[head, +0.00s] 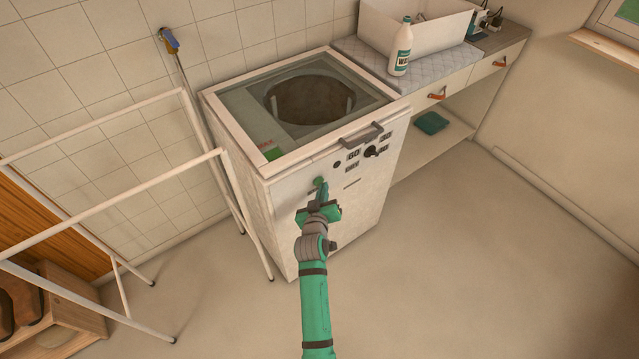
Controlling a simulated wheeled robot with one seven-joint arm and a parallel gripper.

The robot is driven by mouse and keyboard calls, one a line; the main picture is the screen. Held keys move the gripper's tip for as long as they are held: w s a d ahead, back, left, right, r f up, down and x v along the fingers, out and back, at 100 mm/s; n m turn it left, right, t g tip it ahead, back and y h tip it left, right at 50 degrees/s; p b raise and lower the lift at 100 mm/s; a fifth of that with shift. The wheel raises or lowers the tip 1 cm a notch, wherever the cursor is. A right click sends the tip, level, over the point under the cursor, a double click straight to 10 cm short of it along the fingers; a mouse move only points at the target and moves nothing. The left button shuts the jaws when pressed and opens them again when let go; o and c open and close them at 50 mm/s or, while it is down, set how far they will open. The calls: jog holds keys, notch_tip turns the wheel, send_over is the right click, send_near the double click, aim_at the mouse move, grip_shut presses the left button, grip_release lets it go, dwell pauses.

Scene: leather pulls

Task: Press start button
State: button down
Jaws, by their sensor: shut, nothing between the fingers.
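A white top-loading washing machine (300,120) stands against the tiled wall. Its top has a glass lid with a round drum opening below it. The fingers hide part of the panel around the button. A dark knob (370,151) and several small dark labels are further right on the panel.
A white drying rack (110,190) stands close on the left. A counter (440,62) with a white bottle (401,48) and a white basin (425,25) is at the right, above a folded teal cloth (431,123). The floor (450,270) at front right is clear.

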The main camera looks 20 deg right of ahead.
jog(key=shift+w, duration=0.15)
jog(key=shift+w+a, duration=0.2)
jog(key=shift+w, duration=0.1)
dwell(0.5)
jog(key=shift+s, duration=0.1)
jog(key=shift+s+d, duration=0.15)
jog(key=shift+s, duration=0.1)
jog(key=s+d, duration=0.2)
jog(key=s, duration=0.3)
jog(key=shift+s, duration=0.35)
dwell(0.7)
